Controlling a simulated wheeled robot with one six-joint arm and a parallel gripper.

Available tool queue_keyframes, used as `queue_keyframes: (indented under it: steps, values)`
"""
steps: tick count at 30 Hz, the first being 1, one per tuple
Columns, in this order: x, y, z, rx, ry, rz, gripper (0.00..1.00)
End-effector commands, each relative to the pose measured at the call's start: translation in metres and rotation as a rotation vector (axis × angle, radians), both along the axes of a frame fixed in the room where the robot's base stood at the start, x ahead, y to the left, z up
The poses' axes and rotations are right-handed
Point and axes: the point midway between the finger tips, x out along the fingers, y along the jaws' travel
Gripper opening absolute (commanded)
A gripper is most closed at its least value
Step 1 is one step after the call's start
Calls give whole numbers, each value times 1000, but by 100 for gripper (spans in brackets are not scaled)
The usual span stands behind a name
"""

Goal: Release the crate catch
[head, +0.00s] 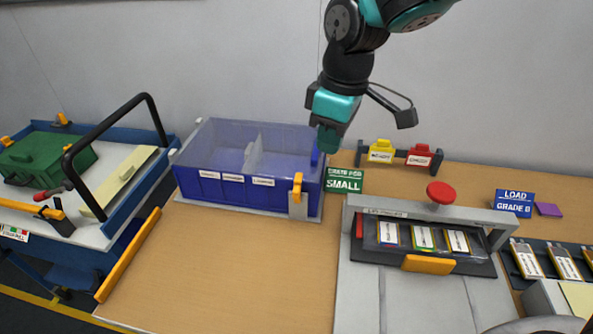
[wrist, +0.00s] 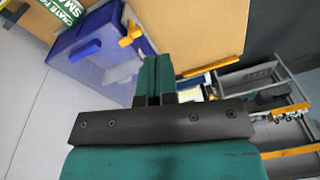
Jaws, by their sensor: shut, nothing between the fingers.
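The blue crate (head: 246,190) stands at the back left of the wooden bench, with a translucent upper part and a divider inside. Its orange catch (head: 297,187) stands upright at the front right corner, above a pale grey plate (head: 298,207). In the wrist view the crate (wrist: 62,48) is at the upper left and the orange catch (wrist: 132,33) shows beyond my fingers. My gripper (head: 327,145) is in the air above the crate's right end, behind and above the catch, apart from it. Its teal fingers are shut and empty (wrist: 153,62).
A green "SMALL" sign (head: 344,181) stands just right of the crate. A grey fixture with a red button (head: 440,192) holds several pouch cells further right. Yellow and red tags (head: 419,155) stand at the back. A blue cart (head: 120,220) is at left. Bench front is clear.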

Motion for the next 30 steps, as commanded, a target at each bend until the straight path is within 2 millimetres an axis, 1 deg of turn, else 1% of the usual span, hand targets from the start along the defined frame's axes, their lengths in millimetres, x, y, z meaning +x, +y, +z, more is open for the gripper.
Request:
queue_keyframes:
  steps: [1,3,6,9,15,26,29,30]
  values:
    - [16,10,1,-25,0,44,0]
    - [35,21,-6,-54,-6,100,0]
    - [55,34,-17,-87,-11,165,0]
    - [67,42,-25,-109,-15,209,0]
    - [75,49,-34,-125,-18,243,0]
    - [75,48,-36,-125,-17,242,0]
    - [75,48,-45,-126,-16,242,0]
    - [74,48,-50,-127,-13,243,0]
